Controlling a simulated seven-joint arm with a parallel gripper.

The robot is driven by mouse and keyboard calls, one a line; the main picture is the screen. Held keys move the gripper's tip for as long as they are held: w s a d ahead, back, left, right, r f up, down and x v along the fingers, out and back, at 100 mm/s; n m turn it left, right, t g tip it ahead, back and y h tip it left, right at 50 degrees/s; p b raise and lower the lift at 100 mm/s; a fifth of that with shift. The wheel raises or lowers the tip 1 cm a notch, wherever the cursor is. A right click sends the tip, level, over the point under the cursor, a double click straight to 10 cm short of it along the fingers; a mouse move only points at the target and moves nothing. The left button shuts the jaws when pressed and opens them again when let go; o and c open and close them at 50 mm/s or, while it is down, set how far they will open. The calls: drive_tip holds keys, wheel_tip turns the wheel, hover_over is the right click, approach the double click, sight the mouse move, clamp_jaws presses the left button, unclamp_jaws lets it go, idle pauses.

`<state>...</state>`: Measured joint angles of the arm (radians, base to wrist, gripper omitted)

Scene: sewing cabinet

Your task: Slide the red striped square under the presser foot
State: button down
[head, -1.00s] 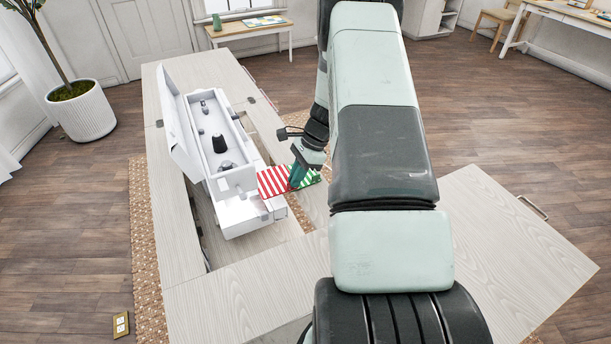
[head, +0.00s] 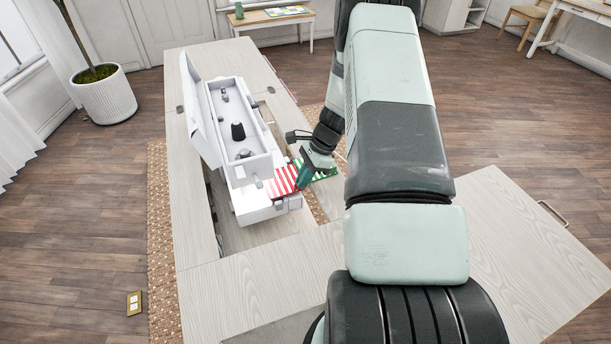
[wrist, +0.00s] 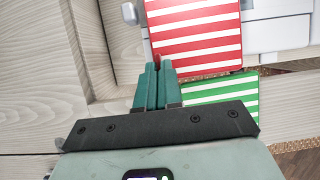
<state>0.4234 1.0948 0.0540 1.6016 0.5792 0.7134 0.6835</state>
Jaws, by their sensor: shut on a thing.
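The red striped square (head: 283,181) lies flat at the front end of the white sewing machine (head: 265,211), partly over its lower arm. The machine head overlaps its left side in the head view; the presser foot cannot be made out. My gripper (head: 302,184) is at the square's right side. In the wrist view my gripper's teal fingers (wrist: 158,68) are shut together on the near edge of the red striped square (wrist: 197,35). The square's far part extends beside the machine (wrist: 282,28).
A green striped square (head: 327,172) lies right of the red one, partly behind my gripper; it also shows in the wrist view (wrist: 228,97). The wooden cabinet top (head: 240,290) surrounds the machine's opening. The machine's raised lid (head: 200,115) stands on its left.

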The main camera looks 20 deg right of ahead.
sight(286, 192)
drive_tip(key=shift+a+f, duration=0.2)
drive_tip(key=shift+f, duration=0.15)
idle(0.8)
drive_tip(key=shift+a, duration=0.15)
drive_tip(key=shift+a, duration=0.85)
drive_tip(key=shift+a, duration=0.1)
drive_tip(key=shift+a, duration=0.7)
idle(0.4)
drive_tip(key=c, duration=1.2)
unclamp_jaws()
